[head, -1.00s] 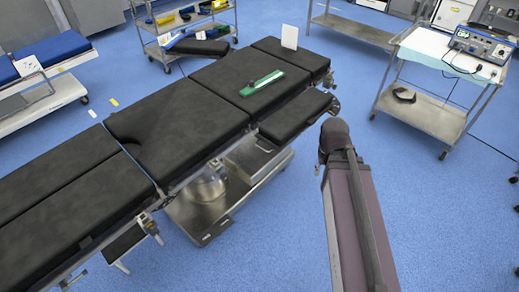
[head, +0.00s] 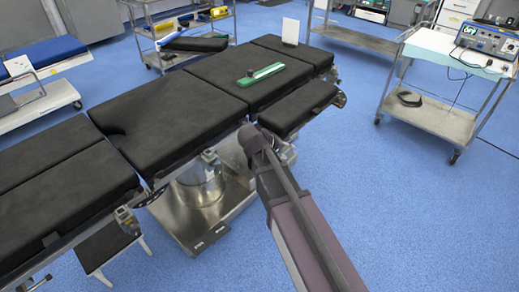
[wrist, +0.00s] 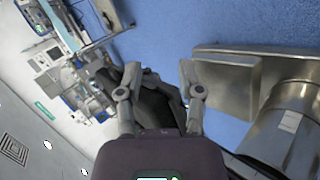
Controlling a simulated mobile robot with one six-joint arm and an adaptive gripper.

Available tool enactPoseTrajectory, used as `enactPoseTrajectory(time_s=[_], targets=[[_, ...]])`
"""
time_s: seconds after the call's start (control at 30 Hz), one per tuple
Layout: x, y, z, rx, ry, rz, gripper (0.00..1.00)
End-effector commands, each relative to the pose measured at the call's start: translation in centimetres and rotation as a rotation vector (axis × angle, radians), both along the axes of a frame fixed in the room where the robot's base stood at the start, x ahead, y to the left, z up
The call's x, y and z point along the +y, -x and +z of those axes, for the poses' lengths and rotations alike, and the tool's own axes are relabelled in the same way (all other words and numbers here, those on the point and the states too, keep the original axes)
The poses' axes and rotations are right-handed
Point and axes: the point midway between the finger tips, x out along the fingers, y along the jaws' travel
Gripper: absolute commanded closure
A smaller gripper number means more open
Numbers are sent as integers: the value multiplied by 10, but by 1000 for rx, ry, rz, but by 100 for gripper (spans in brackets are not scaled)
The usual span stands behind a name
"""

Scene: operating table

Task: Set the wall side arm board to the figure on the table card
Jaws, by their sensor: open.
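The operating table (head: 170,118) has black pads and runs from lower left to upper right in the head view. The wall side arm board (head: 195,44) appears to be the dark pad beyond its far edge; another arm board (head: 298,108) is on the near edge. A white table card (head: 291,31) stands near the table's far end; its figure is unreadable. A green strip with a dark knob (head: 262,76) lies on the pad. My gripper (wrist: 160,72) is open in the wrist view, a dark shape between its fingers that I cannot identify. The head view does not show its fingers.
A steel column (wrist: 295,125), apparently the table's, is at right in the wrist view. A shelf cart (head: 165,62) stands beyond the far edge. A trolley (head: 440,120) with a device is at right. Blue floor lies free between trolley and table.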

Motion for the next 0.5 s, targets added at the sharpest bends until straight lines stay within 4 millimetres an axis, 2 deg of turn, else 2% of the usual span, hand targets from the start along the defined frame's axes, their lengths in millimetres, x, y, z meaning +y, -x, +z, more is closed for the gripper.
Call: enactPoseTrajectory(time_s=[0.03,0.3,0.5], targets=[[16,-8,-16,-21,37,32,52],[90,-27,-34,-144,232,185,52],[145,-32,-40,-234,354,282,52]])
